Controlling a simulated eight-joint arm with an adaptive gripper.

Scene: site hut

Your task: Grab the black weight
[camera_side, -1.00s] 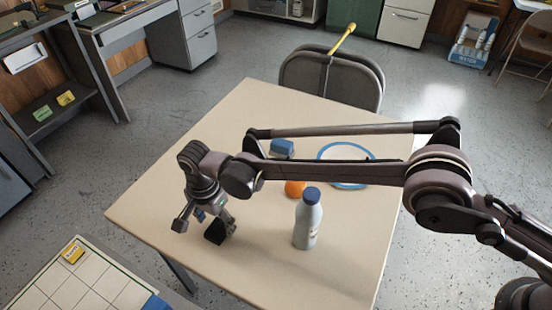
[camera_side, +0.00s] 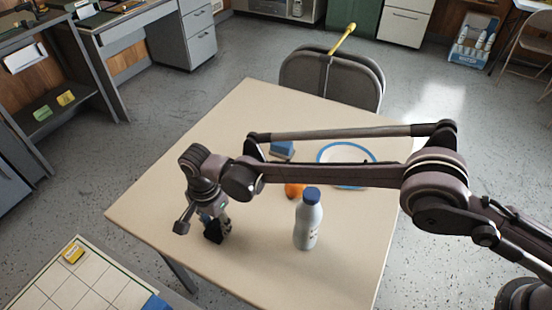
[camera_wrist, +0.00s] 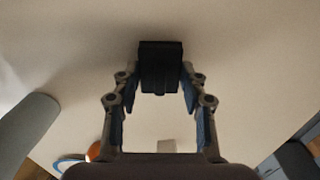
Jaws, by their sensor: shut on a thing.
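The black weight (camera_side: 213,232) is a small dark block near the front left of the beige table. My gripper (camera_side: 216,224) points down at it, with its fingers closed against its sides. In the wrist view the weight (camera_wrist: 160,66) sits between the two fingertips of my gripper (camera_wrist: 160,78), which touch it on the left and right. In the side view the fingers partly cover the weight. I cannot tell whether it rests on the table or is slightly above it.
A white bottle with a blue cap (camera_side: 308,222) stands right of my gripper. An orange (camera_side: 294,190), a blue block (camera_side: 282,151) and a blue-rimmed plate (camera_side: 347,183) lie behind, partly under my arm. The table's left part (camera_side: 150,200) is clear. A folding chair (camera_side: 330,80) stands behind the table.

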